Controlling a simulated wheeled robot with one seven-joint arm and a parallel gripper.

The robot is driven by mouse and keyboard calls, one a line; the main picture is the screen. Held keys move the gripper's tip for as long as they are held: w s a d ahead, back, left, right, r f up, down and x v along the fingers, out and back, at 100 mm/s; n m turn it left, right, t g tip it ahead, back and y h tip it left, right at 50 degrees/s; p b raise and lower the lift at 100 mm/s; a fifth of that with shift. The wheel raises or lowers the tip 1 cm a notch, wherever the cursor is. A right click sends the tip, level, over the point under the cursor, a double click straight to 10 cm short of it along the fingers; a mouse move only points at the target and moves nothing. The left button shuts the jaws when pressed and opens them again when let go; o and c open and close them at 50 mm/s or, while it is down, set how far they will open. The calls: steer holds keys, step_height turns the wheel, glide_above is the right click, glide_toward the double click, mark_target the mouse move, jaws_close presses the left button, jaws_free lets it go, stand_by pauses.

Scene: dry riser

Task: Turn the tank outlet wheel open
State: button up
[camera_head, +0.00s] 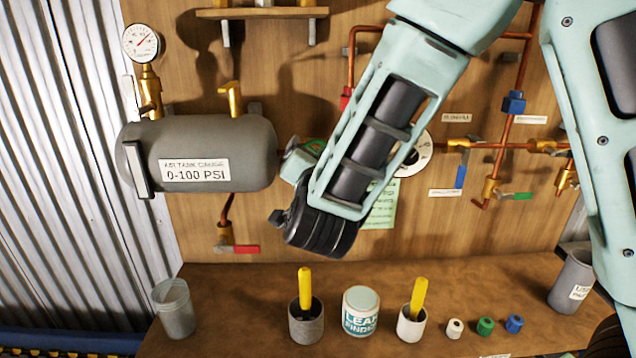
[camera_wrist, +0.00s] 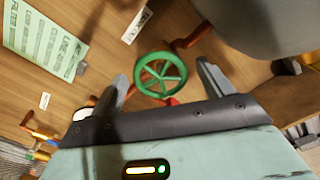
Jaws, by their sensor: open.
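The tank outlet wheel is a green spoked handwheel (camera_wrist: 161,74). In the wrist view it lies between and just beyond the fingertips of my gripper (camera_wrist: 165,82), which is open with nothing between its pads that I can see touching. In the head view only a green edge of the wheel (camera_head: 315,146) shows beside my gripper (camera_head: 290,160); my arm hides the rest. The grey air tank (camera_head: 215,152), marked 0-100 PSI, is left of the wheel. It also fills the upper right of the wrist view (camera_wrist: 265,22).
A pressure gauge (camera_head: 141,43) stands above the tank. A red-handled valve (camera_head: 238,248) hangs below it. Blue (camera_head: 460,177) and green (camera_head: 516,196) lever valves are at right. The bench below holds a leak finder tub (camera_head: 360,311), yellow-handled tools in cups and small caps.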

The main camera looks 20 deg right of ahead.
mark_target(318, 153)
steer(key=b+v, duration=0.4)
steer(key=v, duration=1.2)
steer(key=shift+s, duration=0.1)
steer(key=w+d+m+p, duration=0.2)
steer(key=w+m+p, duration=0.1)
steer(key=w+m, duration=0.2)
steer(key=w+d+m+p, duration=0.2)
steer(key=w+m+p, duration=0.1)
steer(key=w+m, duration=0.3)
steer(key=w+d+m+p, duration=0.2)
steer(key=w+m+p, duration=0.2)
steer(key=w+m, duration=0.2)
steer(key=shift+r+m, duration=0.1)
steer(key=shift+m, duration=0.4)
steer(key=shift+w+d, duration=0.15)
steer(key=shift+w, duration=0.5)
